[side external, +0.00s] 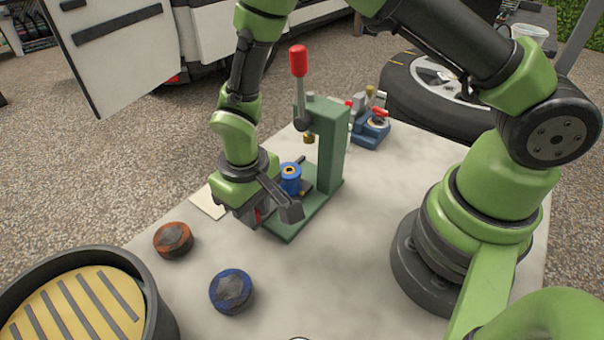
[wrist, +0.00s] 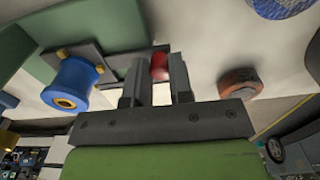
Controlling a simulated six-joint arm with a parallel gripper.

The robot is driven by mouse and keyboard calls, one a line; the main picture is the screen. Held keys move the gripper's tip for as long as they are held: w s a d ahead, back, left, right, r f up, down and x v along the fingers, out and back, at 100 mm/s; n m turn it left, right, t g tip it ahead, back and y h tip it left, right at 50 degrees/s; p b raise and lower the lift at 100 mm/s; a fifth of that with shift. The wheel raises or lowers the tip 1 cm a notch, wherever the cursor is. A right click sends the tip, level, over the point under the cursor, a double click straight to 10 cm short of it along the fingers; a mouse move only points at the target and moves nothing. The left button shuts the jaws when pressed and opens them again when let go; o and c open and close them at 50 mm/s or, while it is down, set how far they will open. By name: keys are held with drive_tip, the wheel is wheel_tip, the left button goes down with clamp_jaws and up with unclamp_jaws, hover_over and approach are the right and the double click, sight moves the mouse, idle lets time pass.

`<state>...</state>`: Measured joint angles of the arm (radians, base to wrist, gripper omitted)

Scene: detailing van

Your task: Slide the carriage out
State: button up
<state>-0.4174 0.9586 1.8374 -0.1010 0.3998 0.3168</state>
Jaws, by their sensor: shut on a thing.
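A green press (side external: 331,150) stands on the table, with a red-knobbed lever (side external: 299,62) upright at its top. Its dark carriage (wrist: 92,56) carries a blue spool-like cup (side external: 291,179) with a yellow-rimmed hole. The cup also shows in the wrist view (wrist: 72,84). It sits in front of the press column, not directly under the brass tip (side external: 309,138). My gripper (wrist: 160,80) is shut on the carriage's red knob (wrist: 159,67), low over the front end of the green base. In the side view the fingers mostly hide the knob.
An orange-brown puck (side external: 173,240) and a blue puck (side external: 231,291) lie on the table in front. A round bin with a yellow slatted top (side external: 80,305) is front left. A small blue device (side external: 370,128) and a tyre (side external: 430,95) are behind the press.

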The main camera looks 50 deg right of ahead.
drive_tip(key=shift+a, duration=1.2)
drive_tip(key=o, duration=0.9)
drive_tip(key=shift+r, duration=0.1)
drive_tip(key=shift+r, duration=2.4)
